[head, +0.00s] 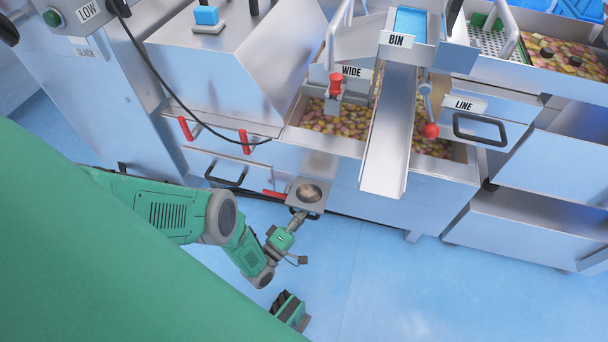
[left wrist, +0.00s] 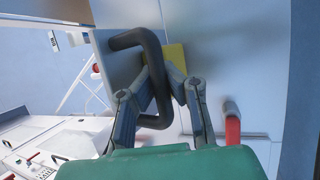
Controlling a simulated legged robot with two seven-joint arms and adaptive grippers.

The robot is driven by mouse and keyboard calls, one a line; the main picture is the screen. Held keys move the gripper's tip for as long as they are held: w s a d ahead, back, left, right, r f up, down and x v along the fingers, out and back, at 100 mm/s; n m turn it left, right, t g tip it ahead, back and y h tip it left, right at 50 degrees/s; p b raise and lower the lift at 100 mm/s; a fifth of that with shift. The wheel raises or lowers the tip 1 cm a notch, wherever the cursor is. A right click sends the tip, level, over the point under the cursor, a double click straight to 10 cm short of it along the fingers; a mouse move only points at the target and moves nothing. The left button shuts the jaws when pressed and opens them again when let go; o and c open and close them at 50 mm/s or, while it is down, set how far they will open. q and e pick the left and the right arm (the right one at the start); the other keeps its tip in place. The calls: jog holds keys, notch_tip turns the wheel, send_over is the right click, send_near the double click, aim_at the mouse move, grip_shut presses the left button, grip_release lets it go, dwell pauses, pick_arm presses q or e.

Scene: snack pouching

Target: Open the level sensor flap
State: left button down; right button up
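A small square grey plate with a round tan patch (head: 308,191) juts from the machine front in the head view; it looks like the flap, but its exact angle is unclear. My left gripper (head: 298,220) is right below it, its fingers small and partly hidden there. In the left wrist view a bent black handle (left wrist: 156,45) stands on a grey plate (left wrist: 117,67). My left gripper (left wrist: 163,75) has its fingers on both sides of the handle bar and appears shut on it. A yellow patch (left wrist: 176,56) shows behind.
A red lever (head: 274,194) sits close left of the plate; a red grip (left wrist: 232,130) shows right of the fingers. A black drawer handle (head: 226,175) is farther left. A metal chute (head: 388,150) overhangs to the right.

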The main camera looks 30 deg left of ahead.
pick_arm(q)
jog(key=shift+s+d+f, duration=0.5)
jog(key=shift+s+d, duration=0.05)
jog(key=shift+d, duration=0.05)
jog(key=c, duration=1.9)
grip_release()
jog(key=shift+o, duration=0.2)
jog(key=shift+w+a+r+t, duration=0.1)
jog(key=shift+a+r+t, duration=0.1)
jog(key=shift+t, duration=0.1)
jog(key=d+v, duration=0.1)
jog(key=v, duration=0.6)
jog(key=shift+a+f, duration=0.25)
jog(key=shift+a, duration=0.25)
